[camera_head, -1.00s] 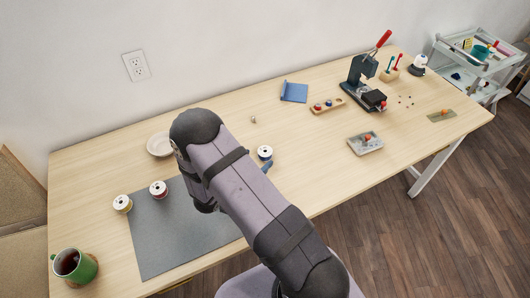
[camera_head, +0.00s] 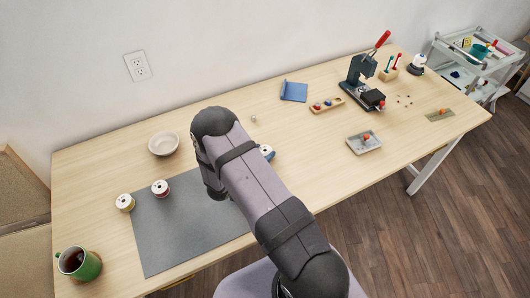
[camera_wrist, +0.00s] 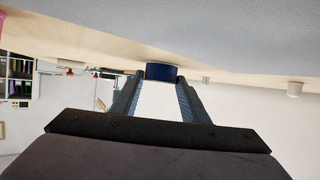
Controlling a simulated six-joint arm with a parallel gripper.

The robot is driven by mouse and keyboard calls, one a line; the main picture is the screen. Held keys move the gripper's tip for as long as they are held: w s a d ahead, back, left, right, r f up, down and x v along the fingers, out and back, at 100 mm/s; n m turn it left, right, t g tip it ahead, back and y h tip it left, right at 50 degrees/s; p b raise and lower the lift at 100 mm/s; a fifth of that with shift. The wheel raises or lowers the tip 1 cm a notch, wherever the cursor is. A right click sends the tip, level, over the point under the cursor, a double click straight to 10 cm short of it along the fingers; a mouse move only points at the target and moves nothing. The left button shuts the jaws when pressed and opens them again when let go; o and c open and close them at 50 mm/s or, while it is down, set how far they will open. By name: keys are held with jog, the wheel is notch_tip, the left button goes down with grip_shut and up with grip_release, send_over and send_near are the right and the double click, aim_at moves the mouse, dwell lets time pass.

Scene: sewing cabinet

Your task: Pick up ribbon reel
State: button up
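A ribbon reel (camera_head: 266,151) with a white face and blue ribbon stands on the table just right of my arm, partly hidden by it. In the wrist view, which shows the table inverted at the top, the blue reel (camera_wrist: 161,72) appears at the ends of my fingers. My gripper (camera_wrist: 160,79) is open, its two dark blue fingers on either side of the line to the reel; I cannot tell whether they touch it. My arm hides the gripper in the head view. A red reel (camera_head: 160,188) and a yellowish reel (camera_head: 125,203) stand at the left.
A grey mat (camera_head: 165,240) lies under and left of my arm. A pale bowl (camera_head: 163,144) and a green mug (camera_head: 80,264) are at the left. A small pale object (camera_head: 253,118) stands behind the reel. A blue item (camera_head: 293,91), a grey tray (camera_head: 364,143) and a press (camera_head: 364,80) are farther right.

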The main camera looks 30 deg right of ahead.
jog(key=c, duration=0.3)
jog(key=shift+r, duration=0.2)
jog(key=shift+c, duration=0.2)
notch_tip(320, 180, up, 10)
jog(key=b, duration=0.1)
jog(key=shift+f, duration=0.15)
jog(key=shift+f, duration=0.15)
jog(key=w+a+r+n+t+y+b, duration=0.3)
jog(key=a+n+t+y, duration=0.25)
jog(key=a, duration=0.25)
jog(key=s+a+f+n+y, duration=0.2)
jog(key=a+n+y, duration=0.5)
jog(key=a, duration=0.7)
jog(key=shift+f+n+t+y, duration=0.15)
jog(key=shift+n+t+y, duration=0.2)
jog(key=shift+y, duration=0.1)
